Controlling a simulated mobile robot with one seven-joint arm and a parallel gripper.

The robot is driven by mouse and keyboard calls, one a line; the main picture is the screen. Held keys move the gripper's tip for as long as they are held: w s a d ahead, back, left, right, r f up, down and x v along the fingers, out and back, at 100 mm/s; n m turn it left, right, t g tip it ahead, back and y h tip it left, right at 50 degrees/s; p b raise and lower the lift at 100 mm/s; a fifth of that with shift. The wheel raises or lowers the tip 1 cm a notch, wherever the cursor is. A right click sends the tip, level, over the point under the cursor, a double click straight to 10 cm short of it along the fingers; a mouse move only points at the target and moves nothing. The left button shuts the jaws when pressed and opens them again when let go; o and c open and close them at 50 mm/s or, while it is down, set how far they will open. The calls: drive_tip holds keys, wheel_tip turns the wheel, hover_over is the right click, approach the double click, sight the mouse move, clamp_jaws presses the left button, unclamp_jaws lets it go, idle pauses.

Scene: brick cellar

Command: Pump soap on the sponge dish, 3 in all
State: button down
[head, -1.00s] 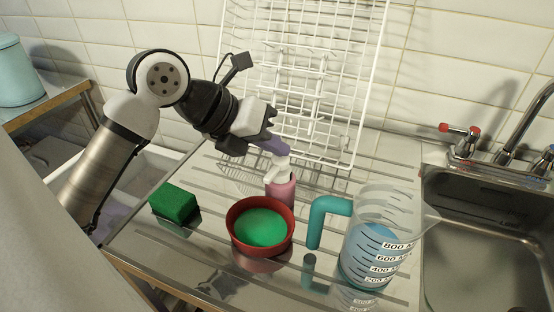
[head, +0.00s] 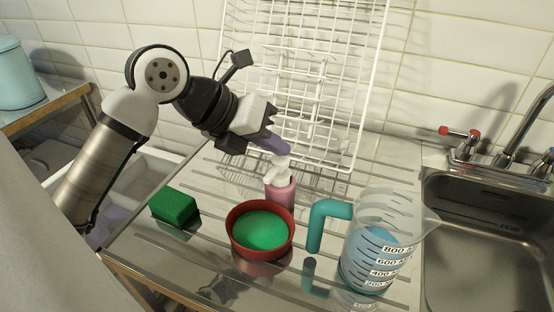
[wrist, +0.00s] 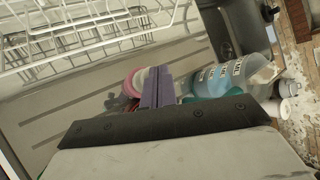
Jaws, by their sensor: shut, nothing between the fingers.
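A pink soap bottle (head: 281,195) with a white pump head (head: 281,171) stands upright on the metal drainer. My gripper (head: 277,147) is shut and empty, its purple fingertips just above the pump head. They look close to or touching it; I cannot tell which. In the wrist view the shut fingers (wrist: 157,88) partly cover the pink bottle (wrist: 128,86). A red round dish (head: 234,241) with a bright green inside or filling stands in front of the bottle. A green sponge block (head: 174,206) lies to the dish's left.
A clear measuring jug (head: 385,235) with blue liquid and a teal handle (head: 315,228) stands right of the dish. A white wire rack (head: 300,75) leans on the tiled wall behind the gripper. The sink (head: 480,240) is at far right.

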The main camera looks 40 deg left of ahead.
drive_tip(key=shift+r+p, duration=1.65)
drive_tip(key=shift+r, duration=1.4)
wheel_tip(320, 180, up, 7)
drive_tip(key=p, duration=0.4)
hover_over(274, 159)
idle(0.8)
